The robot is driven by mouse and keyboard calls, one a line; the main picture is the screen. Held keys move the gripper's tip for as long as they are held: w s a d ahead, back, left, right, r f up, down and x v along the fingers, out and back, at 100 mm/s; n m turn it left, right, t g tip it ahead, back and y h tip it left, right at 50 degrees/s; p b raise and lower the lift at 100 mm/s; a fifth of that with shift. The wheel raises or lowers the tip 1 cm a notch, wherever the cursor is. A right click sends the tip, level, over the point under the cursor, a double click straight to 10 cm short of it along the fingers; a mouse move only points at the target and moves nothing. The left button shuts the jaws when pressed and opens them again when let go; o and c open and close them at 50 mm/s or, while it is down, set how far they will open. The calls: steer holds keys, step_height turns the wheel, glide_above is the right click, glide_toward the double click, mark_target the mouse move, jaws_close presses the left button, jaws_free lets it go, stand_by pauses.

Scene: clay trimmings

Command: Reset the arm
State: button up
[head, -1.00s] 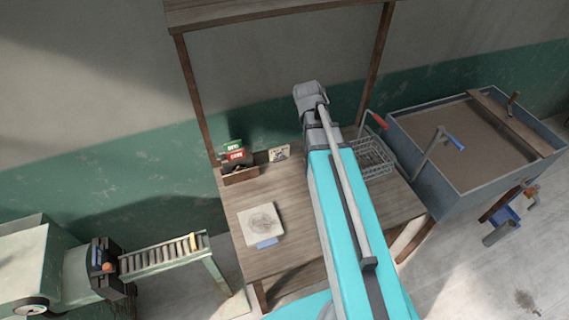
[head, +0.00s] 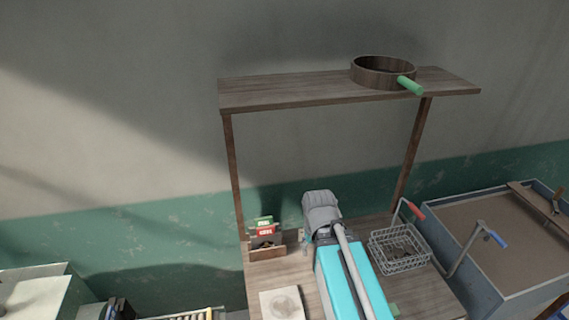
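My arm, turquoise and grey, reaches up from the bottom of the head view over the wooden bench (head: 430,290). Its grey upper end is in front of the back part of the bench. My gripper and its fingers do not show, so I cannot see whether it holds anything.
A shelf (head: 300,88) above the bench bears a round wooden sieve (head: 383,72) with a green handle. On the bench are a small wooden box (head: 267,252) with packets, a wire basket (head: 400,262) and a pale slab (head: 282,304). A sand-filled trough (head: 500,240) stands at right.

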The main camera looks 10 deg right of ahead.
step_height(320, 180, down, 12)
steer(key=b, duration=1.1)
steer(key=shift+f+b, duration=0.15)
steer(key=shift+b, duration=0.25)
